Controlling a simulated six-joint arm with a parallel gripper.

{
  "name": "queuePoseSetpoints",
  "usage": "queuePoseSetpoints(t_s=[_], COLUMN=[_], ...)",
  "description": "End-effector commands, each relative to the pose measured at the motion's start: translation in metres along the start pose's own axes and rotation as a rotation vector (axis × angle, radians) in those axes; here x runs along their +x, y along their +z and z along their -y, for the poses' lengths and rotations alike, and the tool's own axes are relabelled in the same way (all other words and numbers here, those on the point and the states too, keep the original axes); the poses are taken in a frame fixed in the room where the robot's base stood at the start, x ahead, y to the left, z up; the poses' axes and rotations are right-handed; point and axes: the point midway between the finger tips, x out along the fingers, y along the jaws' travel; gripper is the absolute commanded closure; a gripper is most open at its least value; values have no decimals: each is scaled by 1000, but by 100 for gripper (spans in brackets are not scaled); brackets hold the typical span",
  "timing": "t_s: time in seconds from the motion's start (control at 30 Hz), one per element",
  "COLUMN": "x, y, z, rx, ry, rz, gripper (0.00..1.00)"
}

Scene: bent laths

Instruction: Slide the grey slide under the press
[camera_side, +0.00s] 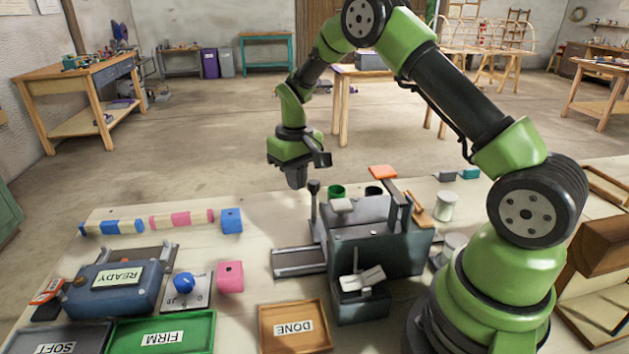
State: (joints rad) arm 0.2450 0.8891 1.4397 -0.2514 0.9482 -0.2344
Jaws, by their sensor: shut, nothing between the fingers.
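The press (385,250) is a dark grey block-shaped machine on the pale table, with an upright black-knobbed lever (314,200) at its left and a raised bar on top. A flat grey slide or its track (298,262) sticks out from the press's left side; I cannot tell the two apart. Its right end meets the press body. My gripper (297,178) is shut and empty, pointing down in the air above and behind the left part of the press. It appears apart from the press, the lever and the slide.
A blue box marked READY (118,288), a blue knob (184,283) and a pink cube (230,277) stand left. Striped laths (180,219) and a blue cube (232,221) lie behind. A DONE tray (295,327) and green FIRM tray (163,335) are in front.

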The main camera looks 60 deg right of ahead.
Motion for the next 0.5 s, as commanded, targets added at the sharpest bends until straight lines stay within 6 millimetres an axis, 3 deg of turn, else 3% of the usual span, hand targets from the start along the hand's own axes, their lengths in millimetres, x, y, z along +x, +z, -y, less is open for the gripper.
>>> queuePoseSetpoints(t_s=[0.5], x=[0], y=[9], z=[-16], rx=[1], ry=[0], rz=[-1], gripper=[100])
